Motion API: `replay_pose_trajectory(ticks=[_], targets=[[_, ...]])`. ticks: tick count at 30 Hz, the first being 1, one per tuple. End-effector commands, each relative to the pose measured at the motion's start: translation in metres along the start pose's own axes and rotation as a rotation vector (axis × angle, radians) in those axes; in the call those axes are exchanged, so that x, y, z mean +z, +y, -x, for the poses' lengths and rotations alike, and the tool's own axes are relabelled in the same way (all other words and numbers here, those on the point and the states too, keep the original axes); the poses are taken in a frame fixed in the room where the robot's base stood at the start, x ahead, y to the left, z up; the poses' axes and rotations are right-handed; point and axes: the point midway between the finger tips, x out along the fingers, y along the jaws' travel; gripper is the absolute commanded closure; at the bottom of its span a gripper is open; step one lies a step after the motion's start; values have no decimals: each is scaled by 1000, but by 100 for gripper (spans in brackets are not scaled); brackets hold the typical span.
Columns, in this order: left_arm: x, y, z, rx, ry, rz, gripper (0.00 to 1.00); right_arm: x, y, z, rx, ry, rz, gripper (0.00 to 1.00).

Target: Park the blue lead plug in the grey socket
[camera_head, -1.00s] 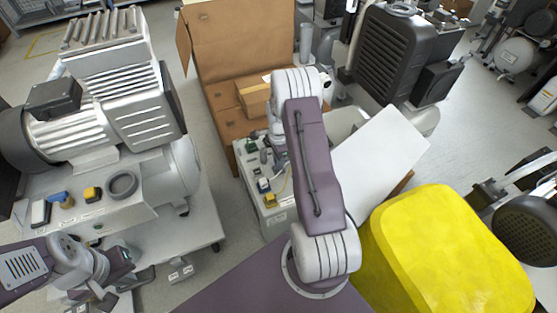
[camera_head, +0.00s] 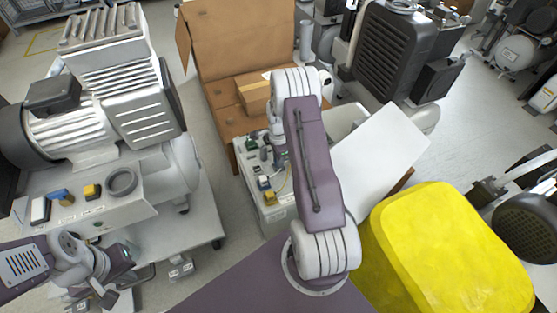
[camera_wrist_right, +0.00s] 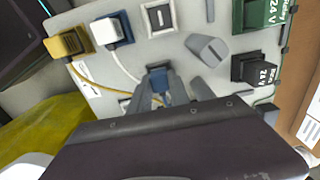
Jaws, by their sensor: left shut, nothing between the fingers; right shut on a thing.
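In the right wrist view, my right gripper (camera_wrist_right: 178,92) is shut on the blue plug (camera_wrist_right: 158,83), low over the pale panel. A dark grey surround (camera_wrist_right: 155,70) shows right at the plug's far end. I cannot tell how deep the plug sits in it, and the fingers hide part of it. In the head view, my right arm hides its gripper and this plug. My left gripper (camera_head: 126,262) is shut and empty at the lower left, in front of the compressor bench.
The panel (camera_wrist_right: 215,20) also carries a yellow plug (camera_wrist_right: 70,43), a white-and-dark-blue plug (camera_wrist_right: 113,30) with a white cable, a grey knob (camera_wrist_right: 207,48), and green (camera_wrist_right: 262,14) and black (camera_wrist_right: 254,69) 24 V blocks. A yellow cover (camera_head: 450,250) stands right of my arm.

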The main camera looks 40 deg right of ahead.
Motion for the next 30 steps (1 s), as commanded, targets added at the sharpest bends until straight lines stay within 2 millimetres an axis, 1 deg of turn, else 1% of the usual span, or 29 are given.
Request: replay_pose_trajectory(ticks=[8,9,10,11,18,19,20,30], targets=[[0,0,1,0,0,0,100,0,0,-2,0,0,0,100],[0,0,1,0,0,0,100,0,0,-2,0,0,0,66],[0,0,1,0,0,0,100,0,0,-2,0,0,0,58],[0,0,1,0,0,0,100,0,0,-2,0,0,0,52],[0,0,1,0,0,0,100,0,0,-2,0,0,0,52],[0,0,1,0,0,0,100,0,0,-2,0,0,0,44],[0,0,1,0,0,0,100,0,0,-2,0,0,0,37],[0,0,3,0,0,0,100,0,0,0,0,0,0,37]])
